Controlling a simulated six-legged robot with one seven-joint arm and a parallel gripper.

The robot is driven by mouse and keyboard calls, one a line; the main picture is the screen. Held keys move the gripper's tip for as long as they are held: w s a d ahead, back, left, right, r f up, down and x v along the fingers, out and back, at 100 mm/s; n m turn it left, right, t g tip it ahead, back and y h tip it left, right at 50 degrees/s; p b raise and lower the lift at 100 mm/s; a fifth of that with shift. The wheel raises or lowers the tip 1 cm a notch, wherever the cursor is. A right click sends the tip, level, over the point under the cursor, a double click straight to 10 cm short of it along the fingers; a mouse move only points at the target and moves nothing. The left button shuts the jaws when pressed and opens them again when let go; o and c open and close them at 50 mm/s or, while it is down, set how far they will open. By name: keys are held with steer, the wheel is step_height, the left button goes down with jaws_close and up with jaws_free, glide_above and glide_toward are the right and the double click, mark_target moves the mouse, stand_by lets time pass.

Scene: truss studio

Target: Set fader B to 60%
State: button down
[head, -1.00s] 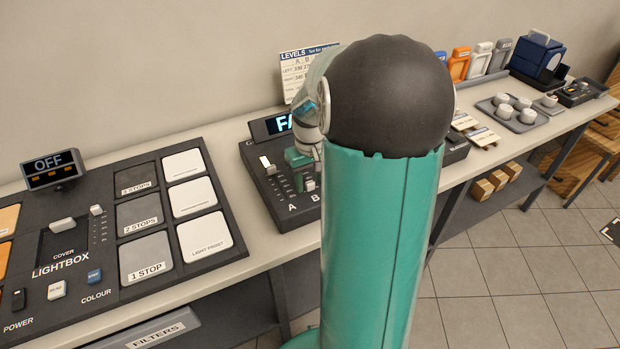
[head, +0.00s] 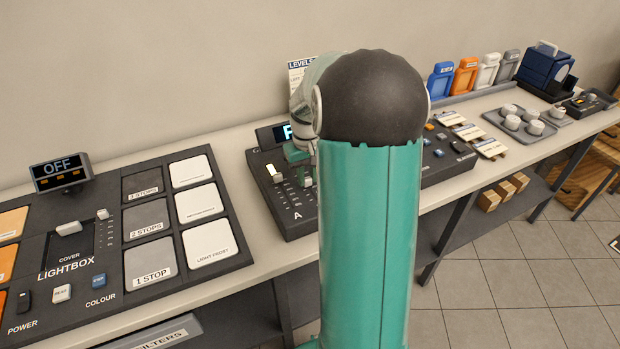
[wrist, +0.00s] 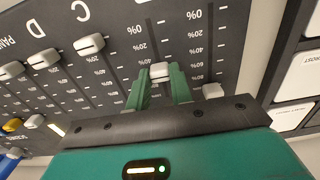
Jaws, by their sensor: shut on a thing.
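Fader B's pale cap (wrist: 160,71) shows in the wrist view between the two green fingers of my gripper (wrist: 160,76), which is shut on it. The printed percent scales run beside the slots, upside down in this view. The cap sits some way down from the 0% end, and its exact mark is hard to read. In the head view my gripper (head: 300,158) is low over the fader panel (head: 287,222), and my arm hides much of the panel, including the B label. Fader A's cap (head: 274,173) stands left of my gripper there.
In the wrist view fader A's cap (wrist: 213,90) is close on the right, and fader C's cap (wrist: 89,44) is to the left. The lightbox panel (head: 80,270) lies left of the fader panel. A levels card (head: 297,75) stands behind, partly hidden.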

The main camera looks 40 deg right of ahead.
mark_target(307, 178)
steer(key=c, duration=1.2)
jaws_free()
steer(key=shift+c, duration=0.2)
step_height(307, 178, up, 14)
steer(key=shift+a, duration=0.1)
steer(key=s+a+r+n+t+h, duration=0.1)
steer(key=s+a+r, duration=0.15)
steer(key=a, duration=0.55)
steer(key=s+a+r+n+t, duration=0.1)
steer(key=s+a+r, duration=0.15)
steer(key=a, duration=0.55)
steer(key=s+a+f+n+t+y, duration=0.1)
steer(key=s+a+f+t, duration=0.2)
steer(key=s+a, duration=0.8)
steer(key=shift+a+f+t, duration=0.3)
steer(key=shift+a+f, duration=0.25)
steer(key=shift+a, duration=0.05)
